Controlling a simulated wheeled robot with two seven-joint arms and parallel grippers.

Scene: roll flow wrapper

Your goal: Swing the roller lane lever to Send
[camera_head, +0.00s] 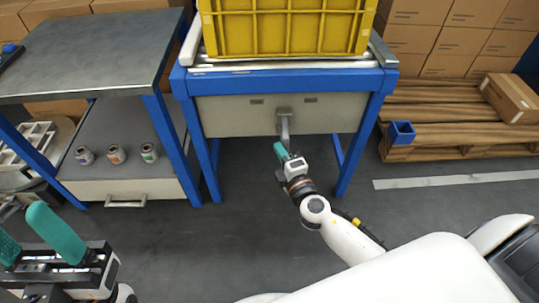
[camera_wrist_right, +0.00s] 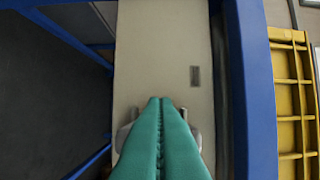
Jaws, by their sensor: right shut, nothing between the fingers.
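The roller lane lever (camera_head: 284,126) is a grey handle on the beige front panel (camera_head: 230,115) of the blue-framed roller table. It hangs roughly straight down from its mount, between two small dark plates whose text I cannot read. My right gripper (camera_head: 279,148) is shut and empty, with its teal fingertips at the lever's lower end; I cannot tell if they touch. In the right wrist view the closed fingers (camera_wrist_right: 160,100) point at the panel and hide most of the lever, whose grey edges (camera_wrist_right: 192,117) show beside them. My left gripper (camera_head: 20,222) is open and empty at lower left.
A yellow crate (camera_head: 285,30) stands on the rollers above the panel. Blue table legs (camera_head: 362,140) flank the space below. A side bench (camera_head: 95,50) with several small jars on its lower shelf is at left. A pallet (camera_head: 450,115) with boxes is at right.

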